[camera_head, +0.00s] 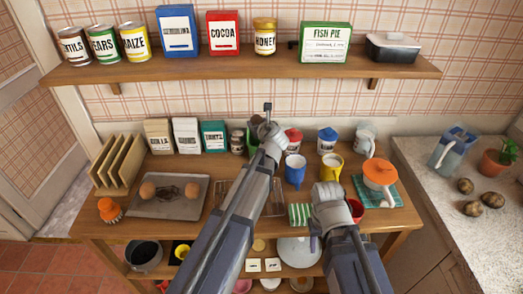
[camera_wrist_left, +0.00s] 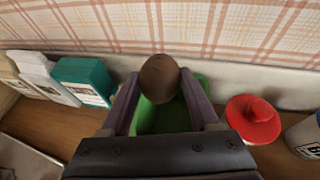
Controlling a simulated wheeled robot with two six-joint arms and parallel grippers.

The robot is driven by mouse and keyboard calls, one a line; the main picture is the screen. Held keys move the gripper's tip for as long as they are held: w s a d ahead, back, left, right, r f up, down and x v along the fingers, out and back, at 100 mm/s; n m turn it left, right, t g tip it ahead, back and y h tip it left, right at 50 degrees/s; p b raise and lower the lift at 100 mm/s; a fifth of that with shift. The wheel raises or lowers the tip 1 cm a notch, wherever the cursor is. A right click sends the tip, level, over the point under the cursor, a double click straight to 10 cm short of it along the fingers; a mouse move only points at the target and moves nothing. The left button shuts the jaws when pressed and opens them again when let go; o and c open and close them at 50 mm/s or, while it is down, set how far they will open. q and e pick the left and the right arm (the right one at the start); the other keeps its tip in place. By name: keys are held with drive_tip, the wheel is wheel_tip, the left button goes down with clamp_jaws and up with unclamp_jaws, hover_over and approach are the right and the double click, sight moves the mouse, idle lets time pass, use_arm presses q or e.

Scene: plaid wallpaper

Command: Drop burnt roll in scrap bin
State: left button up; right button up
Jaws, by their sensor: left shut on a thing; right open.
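The burnt roll (camera_wrist_left: 159,78), dark brown and round, is between the fingers of my left gripper (camera_wrist_left: 160,92) in the left wrist view. The gripper is shut on it. The green scrap bin (camera_wrist_left: 148,120) shows below and behind the roll, between the fingers. In the head view, my left gripper (camera_head: 266,128) is at the back of the counter, and it largely hides the bin and roll. My right gripper (camera_head: 327,192) is open and empty over the counter's right part, near the yellow mug.
A baking tray (camera_head: 140,208) at left holds two lighter rolls and a dark mark. Teal, grey and beige packets stand left of the bin. A red-lidded jar (camera_wrist_left: 252,120) stands close on its right. Mugs (camera_head: 295,172) and an orange pot (camera_head: 380,173) are further right. A shelf (camera_head: 200,66) hangs above.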

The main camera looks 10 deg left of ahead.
use_arm(q)
drive_tip(key=o, duration=1.4)
drive_tip(key=shift+o, duration=0.2)
drive_tip(key=shift+s+r, duration=0.1)
drive_tip(key=shift+s, duration=0.05)
drive_tip(key=p+v, duration=0.3)
drive_tip(key=v, duration=0.4)
drive_tip(key=shift+s+d, duration=0.15)
drive_tip(key=shift+s, duration=0.1)
